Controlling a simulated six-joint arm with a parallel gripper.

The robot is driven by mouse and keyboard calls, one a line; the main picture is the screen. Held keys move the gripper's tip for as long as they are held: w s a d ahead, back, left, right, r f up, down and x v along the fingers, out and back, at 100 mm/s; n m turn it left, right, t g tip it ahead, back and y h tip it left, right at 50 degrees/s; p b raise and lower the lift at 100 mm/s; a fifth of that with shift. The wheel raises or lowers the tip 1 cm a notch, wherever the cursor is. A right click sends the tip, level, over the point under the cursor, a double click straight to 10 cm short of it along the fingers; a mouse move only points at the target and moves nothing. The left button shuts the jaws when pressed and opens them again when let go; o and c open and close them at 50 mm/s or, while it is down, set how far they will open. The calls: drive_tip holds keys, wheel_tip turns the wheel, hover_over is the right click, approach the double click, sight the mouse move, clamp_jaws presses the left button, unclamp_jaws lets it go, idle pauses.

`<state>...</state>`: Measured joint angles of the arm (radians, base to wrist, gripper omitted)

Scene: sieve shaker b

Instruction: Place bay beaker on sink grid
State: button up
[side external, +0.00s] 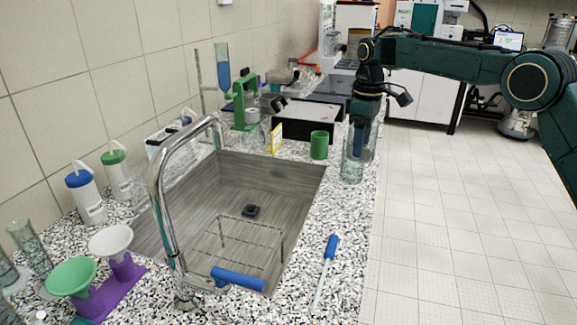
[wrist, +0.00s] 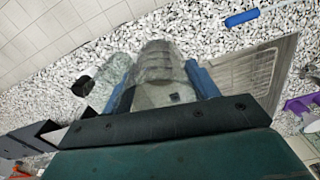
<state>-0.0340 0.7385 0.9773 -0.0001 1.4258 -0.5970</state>
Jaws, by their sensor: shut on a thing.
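My gripper (side external: 361,150) is above the counter's right edge, to the right of the sink, pointing down. In the wrist view its blue fingers (wrist: 163,82) are shut on a clear glass beaker (wrist: 158,62). A second clear glass shape (wrist: 112,72) shows just left of the fingers in the wrist view. In the side view, clear glass (side external: 352,171) shows under and around the fingers; I cannot tell the two apart there. The sink grid (side external: 238,231), a thin wire rack, sits inside the grey sink (side external: 205,195), towards its front. No beaker is on it.
A chrome tap (side external: 160,190) with a blue handle (side external: 238,279) rises at the sink's left front. A green cup (side external: 319,145) stands left of my gripper. A blue-handled brush (side external: 331,248) lies on the counter right of the sink. Bottles and funnels stand at the left.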

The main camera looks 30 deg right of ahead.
drive_tip(key=s+d+f+m, duration=0.3)
drive_tip(key=s+d+f, duration=0.1)
drive_tip(key=s+f, duration=0.5)
drive_tip(key=s+d+f+m, duration=0.4)
drive_tip(key=s+d+f, duration=0.1)
drive_tip(key=s+f, duration=0.4)
drive_tip(key=shift+f, duration=0.7)
drive_tip(key=shift+w+a, duration=0.1)
drive_tip(key=a, duration=0.6)
drive_tip(key=shift+a, duration=0.4)
